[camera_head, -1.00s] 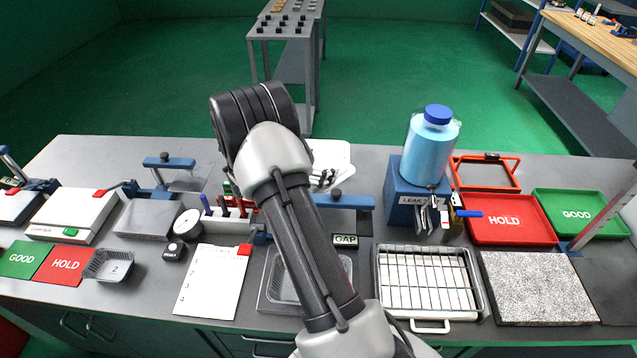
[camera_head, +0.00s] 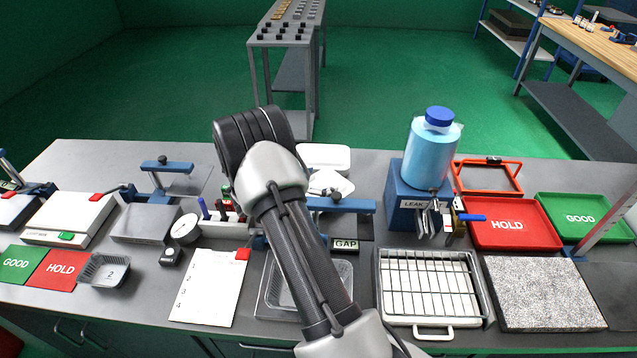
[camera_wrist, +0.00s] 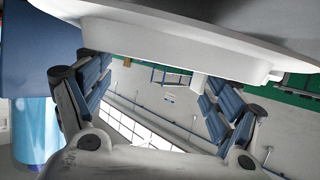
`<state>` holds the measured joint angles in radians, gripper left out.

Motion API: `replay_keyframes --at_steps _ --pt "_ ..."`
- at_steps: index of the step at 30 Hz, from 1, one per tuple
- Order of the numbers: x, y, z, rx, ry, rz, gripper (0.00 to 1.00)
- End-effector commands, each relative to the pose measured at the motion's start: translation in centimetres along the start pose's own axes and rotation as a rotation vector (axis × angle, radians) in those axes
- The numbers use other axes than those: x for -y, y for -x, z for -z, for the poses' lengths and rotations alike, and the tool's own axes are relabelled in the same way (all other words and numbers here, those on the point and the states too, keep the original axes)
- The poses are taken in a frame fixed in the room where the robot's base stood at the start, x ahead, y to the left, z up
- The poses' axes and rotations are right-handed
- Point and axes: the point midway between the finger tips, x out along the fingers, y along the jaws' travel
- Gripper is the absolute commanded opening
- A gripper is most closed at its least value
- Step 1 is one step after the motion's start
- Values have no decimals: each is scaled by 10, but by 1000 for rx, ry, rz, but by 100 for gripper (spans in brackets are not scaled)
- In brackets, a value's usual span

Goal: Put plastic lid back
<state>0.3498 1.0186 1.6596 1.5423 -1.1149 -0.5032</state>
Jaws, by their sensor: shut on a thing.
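The white plastic lid (camera_head: 323,157) shows beyond my forearm in the head view, near the back edge of the bench. In the wrist view a large white lid (camera_wrist: 180,42) fills the top, with its rim between and above the fingers. My gripper (camera_wrist: 158,88) is shut on it. In the head view my arm hides the gripper. Another white piece (camera_head: 335,184) shows just in front of the lid, partly covered by my arm.
A blue stand with a bottle (camera_head: 430,150) rises right of my arm. A wire rack (camera_head: 425,285), a red HOLD tray (camera_head: 512,222) and a green GOOD tray (camera_head: 580,215) lie to the right. A paper sheet (camera_head: 208,287) and a small tray (camera_head: 105,270) lie left.

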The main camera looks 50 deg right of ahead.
Motion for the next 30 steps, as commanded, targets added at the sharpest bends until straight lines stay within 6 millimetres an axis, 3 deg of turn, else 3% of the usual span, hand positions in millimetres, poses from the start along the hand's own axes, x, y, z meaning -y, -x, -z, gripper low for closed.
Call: replay_keyframes --at_steps 1,2,8,23,30 --pt "0 -1 -2 0 0 0 71" --pt "0 -1 -1 0 0 0 86" --pt "0 0 -1 0 0 0 100" --pt "0 3 8 0 -1 0 100" --pt "2 50 10 0 2 5 100"
